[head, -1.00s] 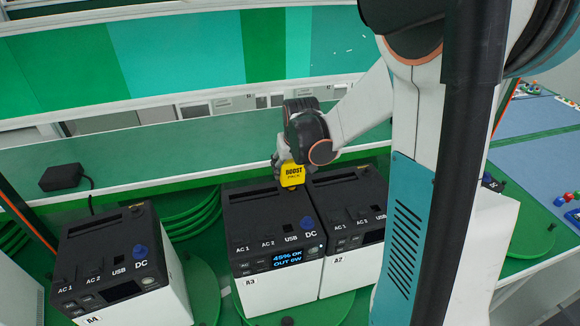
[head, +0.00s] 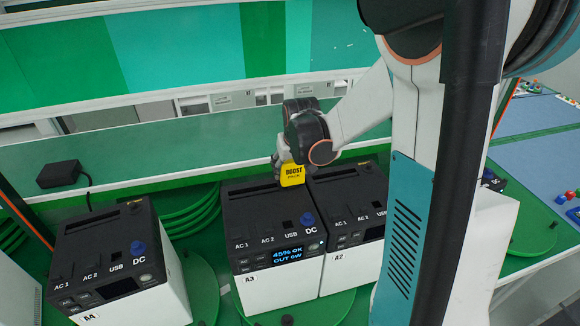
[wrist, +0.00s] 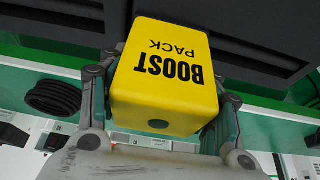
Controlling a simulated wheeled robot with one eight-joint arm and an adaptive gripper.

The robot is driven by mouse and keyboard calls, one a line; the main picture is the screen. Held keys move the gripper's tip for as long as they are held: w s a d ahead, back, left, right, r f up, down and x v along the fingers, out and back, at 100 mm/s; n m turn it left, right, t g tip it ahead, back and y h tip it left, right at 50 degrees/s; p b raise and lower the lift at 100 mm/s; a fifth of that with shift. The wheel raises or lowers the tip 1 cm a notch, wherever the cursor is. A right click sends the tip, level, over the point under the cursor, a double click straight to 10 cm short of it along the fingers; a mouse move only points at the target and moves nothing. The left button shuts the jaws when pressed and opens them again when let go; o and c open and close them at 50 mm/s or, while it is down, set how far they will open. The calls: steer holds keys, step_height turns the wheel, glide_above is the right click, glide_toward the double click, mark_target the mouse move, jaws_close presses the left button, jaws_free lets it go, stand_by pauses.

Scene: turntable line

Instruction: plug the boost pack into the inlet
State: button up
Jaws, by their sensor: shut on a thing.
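The yellow boost pack (head: 292,174), lettered "BOOST PACK", is between the fingers of my gripper (head: 290,160), just behind the rear edge of power unit A3 (head: 268,212). In the wrist view, the boost pack (wrist: 168,72) fills the middle, with a finger of my gripper (wrist: 160,105) closed on each side. Its lettering appears upside down there, and dark unit casings lie beyond its top edge. I cannot tell whether it touches a unit. I cannot pick out the inlet in either view. A3's screen is lit blue and reads "45% OK".
Unit A2 (head: 345,212) stands close on A3's right. Unit A4 (head: 107,258) stands apart on the left. A black adapter (head: 60,173) with a cable sits behind A4. Coiled cable (wrist: 52,97) shows in the wrist view. My arm hides much of the right side.

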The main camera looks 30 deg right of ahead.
steer(key=shift+f, duration=0.15)
steer(key=o, duration=1.9)
steer(key=shift+c, duration=0.2)
steer(key=v, duration=1.2)
steer(key=shift+s, duration=0.2)
